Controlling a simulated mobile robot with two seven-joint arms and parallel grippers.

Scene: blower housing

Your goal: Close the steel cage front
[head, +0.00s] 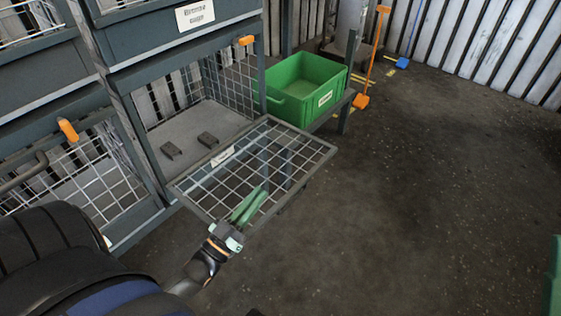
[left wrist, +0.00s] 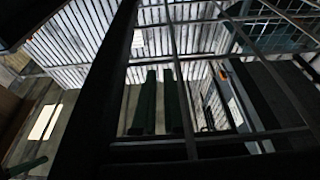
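The steel cage front (head: 300,143) is a wire-mesh panel with a dark frame and a small white label. In the head view it is folded down, jutting out from the open cage bay at a low, nearly flat angle. My left gripper (head: 247,206) is at its near edge, its green fingers overlapping the mesh. A narrow gap shows between the fingers, with nothing seen in it. In the left wrist view the fingers (left wrist: 160,102) show among the bars of the cage front (left wrist: 190,100); contact cannot be told. My right gripper is not in view.
An orange latch (head: 247,40) sits at the bay's top right. A green crate (head: 305,88) stands just beyond the panel.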

